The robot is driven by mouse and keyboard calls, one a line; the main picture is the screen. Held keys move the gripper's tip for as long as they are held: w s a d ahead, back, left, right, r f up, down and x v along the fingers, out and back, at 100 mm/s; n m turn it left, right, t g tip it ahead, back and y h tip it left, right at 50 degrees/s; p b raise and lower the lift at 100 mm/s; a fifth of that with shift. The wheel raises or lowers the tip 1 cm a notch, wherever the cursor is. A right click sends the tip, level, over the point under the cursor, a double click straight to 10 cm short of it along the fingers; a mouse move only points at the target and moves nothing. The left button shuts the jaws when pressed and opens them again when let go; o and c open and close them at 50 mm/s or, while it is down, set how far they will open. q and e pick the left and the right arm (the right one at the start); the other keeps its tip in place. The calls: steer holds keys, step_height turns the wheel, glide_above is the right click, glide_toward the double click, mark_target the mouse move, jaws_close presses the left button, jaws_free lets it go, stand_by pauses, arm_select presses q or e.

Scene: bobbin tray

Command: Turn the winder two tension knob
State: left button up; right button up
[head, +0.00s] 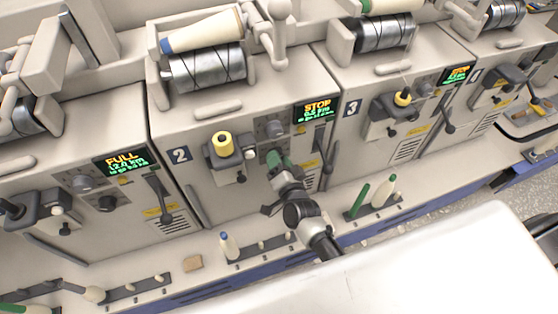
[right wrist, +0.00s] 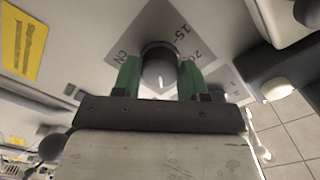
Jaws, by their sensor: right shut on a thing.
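Winder two (head: 215,190) is in the middle of the head view, with a "2" plate and a display reading STOP. My right gripper (head: 279,161) reaches up to the lower knob on its front panel and mostly hides that knob there. In the right wrist view the dark round tension knob (right wrist: 159,67) sits between the green fingertips of my right gripper (right wrist: 159,80), which is shut on it. A grey dial plate (right wrist: 185,38) with the marks 15, 20 and cN surrounds the knob. My left gripper is not in view.
Another knob (head: 274,128) sits just above. Bobbins on pegs (head: 384,191) stand on the ledge below. Winder three (head: 375,155) adjoins at the right.

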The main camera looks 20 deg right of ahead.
steer(key=shift+m, duration=0.8)
steer(key=o, duration=0.9)
steer(key=s, duration=1.1)
steer(key=shift+d+b, duration=0.15)
steer(key=shift+b, duration=0.2)
